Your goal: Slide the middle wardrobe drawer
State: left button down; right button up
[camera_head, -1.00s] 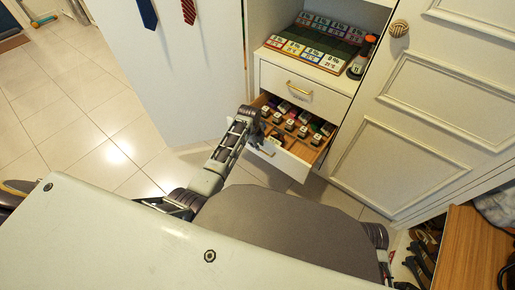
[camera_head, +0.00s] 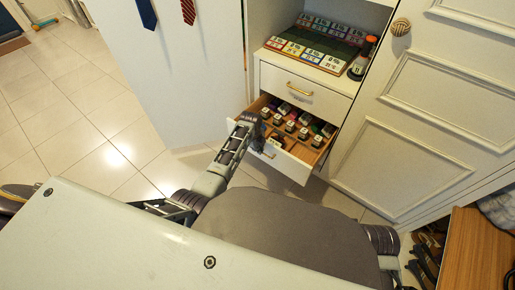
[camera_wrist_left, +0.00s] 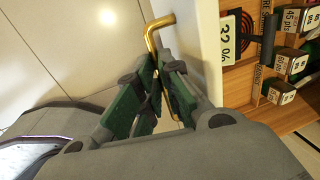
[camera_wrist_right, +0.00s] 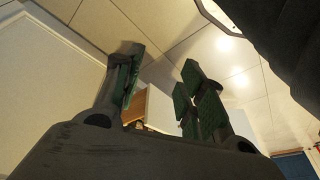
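The open wardrobe drawer (camera_head: 299,172) is the one below a closed drawer (camera_head: 285,79). It is pulled partway out, with several small labelled bottles (camera_head: 290,126) inside. Its brass handle (camera_wrist_left: 153,37) shows in the left wrist view, beside the white drawer front (camera_wrist_left: 207,50). My left gripper (camera_head: 254,136) is at the drawer front. In the left wrist view its fingers (camera_wrist_left: 160,72) are closed around the handle's bar, one on each side. My right gripper (camera_wrist_right: 163,75) is open and empty, hidden behind my body in the head view.
A closed panelled door (camera_head: 430,110) with a round knob (camera_head: 401,27) is right of the drawers. A white door panel (camera_head: 185,80) with hanging ties stands at left. A wooden-topped bench (camera_head: 475,250) is at lower right. The tiled floor (camera_head: 60,110) at left is clear.

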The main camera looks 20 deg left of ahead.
pick_arm(q)
jog(key=shift+w, duration=0.1)
dwell(0.3)
jog(key=w+d+b, duration=0.1)
jog(key=w, duration=0.2)
jog(key=w+d+b, duration=0.1)
jog(key=w, duration=0.2)
jog(key=w+d+b, duration=0.1)
jog(key=w+b, duration=0.1)
jog(key=w, duration=0.1)
jog(key=shift+w+d+f, duration=0.15)
jog(key=shift+w+d, duration=0.2)
jog(key=shift+w, duration=0.25)
pick_arm(e)
notch_tip(320, 180, down, 5)
jog(key=w+a+t+y, duration=0.1)
jog(key=w, duration=0.1)
jog(key=shift+w+a+f, duration=0.2)
jog(key=shift+w+a, duration=0.2)
pick_arm(q)
jog(key=c, duration=1.8)
grip_release()
jog(key=shift+c, duration=0.2)
